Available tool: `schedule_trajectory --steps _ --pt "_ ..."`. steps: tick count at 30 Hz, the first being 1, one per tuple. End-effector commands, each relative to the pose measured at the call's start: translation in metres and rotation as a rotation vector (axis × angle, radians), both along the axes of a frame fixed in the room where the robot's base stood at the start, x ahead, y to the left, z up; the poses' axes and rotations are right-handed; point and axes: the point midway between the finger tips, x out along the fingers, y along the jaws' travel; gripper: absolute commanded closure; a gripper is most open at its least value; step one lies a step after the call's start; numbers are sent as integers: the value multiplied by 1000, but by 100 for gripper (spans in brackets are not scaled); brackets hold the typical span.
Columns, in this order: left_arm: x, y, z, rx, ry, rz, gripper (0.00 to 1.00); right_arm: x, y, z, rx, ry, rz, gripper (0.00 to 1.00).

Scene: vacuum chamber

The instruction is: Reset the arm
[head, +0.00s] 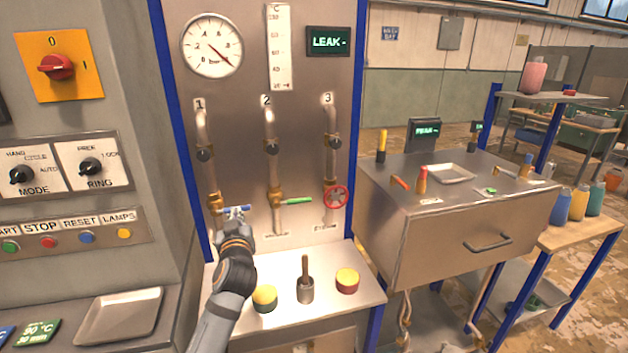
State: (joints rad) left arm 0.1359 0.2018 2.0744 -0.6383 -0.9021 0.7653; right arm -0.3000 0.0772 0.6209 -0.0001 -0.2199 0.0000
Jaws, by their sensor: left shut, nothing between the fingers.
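My left arm reaches up from the bottom of the head view. My left gripper (236,213) is shut and empty, at the blue valve handle (238,208) on pipe 1. The fingertips overlap the handle in the picture, and I cannot tell whether they touch it. The blue handle and the green handle (297,201) on pipe 2 both lie about level. A red round handwheel (335,197) sits on pipe 3. My right gripper does not show.
A gauge (212,45) and a LEAK display (328,41) are on the panel above. Yellow-topped knobs (264,298) (347,281) and an upright lever (305,280) stand on the ledge beside my forearm. A control cabinet (130,170) is left, a steel bench (455,215) right.

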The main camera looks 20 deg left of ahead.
Motion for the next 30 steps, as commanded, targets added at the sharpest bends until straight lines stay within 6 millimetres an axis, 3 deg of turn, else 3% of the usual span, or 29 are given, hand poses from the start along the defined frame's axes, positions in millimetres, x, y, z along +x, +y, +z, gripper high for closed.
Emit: schedule_trajectory --steps 2,5,9,13,18,26,30 --pt "-3 -1 -7 -2 22 -1 100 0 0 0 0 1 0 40" --pt "-20 -7 -45 -20 139 -12 100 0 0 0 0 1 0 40" --pt "-79 -30 -135 -59 466 -80 100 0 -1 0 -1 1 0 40" --pt "-136 -55 -193 -81 724 -178 100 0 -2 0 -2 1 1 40" --pt "-200 -83 -235 -103 964 -306 100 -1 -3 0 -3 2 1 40" --pt "-289 -121 -267 -130 1242 -517 100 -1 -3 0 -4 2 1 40" --pt "-279 -116 -316 -138 1265 -515 100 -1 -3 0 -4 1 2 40"
